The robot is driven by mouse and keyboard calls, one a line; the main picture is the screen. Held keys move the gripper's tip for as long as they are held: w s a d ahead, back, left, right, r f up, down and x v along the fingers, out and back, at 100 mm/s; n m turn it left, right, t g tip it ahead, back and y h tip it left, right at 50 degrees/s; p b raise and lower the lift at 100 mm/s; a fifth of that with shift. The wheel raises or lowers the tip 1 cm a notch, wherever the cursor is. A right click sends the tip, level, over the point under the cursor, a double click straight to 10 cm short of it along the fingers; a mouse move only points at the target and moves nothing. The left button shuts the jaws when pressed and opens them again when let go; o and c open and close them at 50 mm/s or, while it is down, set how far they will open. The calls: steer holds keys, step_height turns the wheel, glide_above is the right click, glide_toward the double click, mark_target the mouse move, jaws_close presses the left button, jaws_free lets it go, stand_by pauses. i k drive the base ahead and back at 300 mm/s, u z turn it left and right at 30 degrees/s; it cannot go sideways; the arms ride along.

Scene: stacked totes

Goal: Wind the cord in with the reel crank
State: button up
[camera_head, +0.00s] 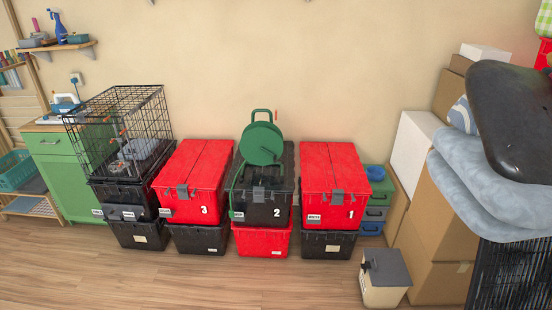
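A green cord reel (262,146) stands upright on the lid of the black tote marked 2 (272,207). It has a round drum face and a green carrying handle on top. A small orange-red piece shows at its upper right; I cannot tell if it is the crank grip. A green cord (236,180) runs from the reel down the left front of the tote, and its end is hard to make out. My gripper is not in view.
Red totes marked 3 (190,187) and 1 (334,185) flank it. A wire cage (118,125) stands left. Cardboard boxes (430,215), folded grey blankets (485,195) and a large dark rounded object crowd the right. A lidded bin (384,290) stands on the floor. The front floor is clear.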

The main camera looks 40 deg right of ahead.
mark_target(261, 143)
steer(key=z, duration=0.35)
steer(key=i, duration=1)
steer(key=u, duration=0.2)
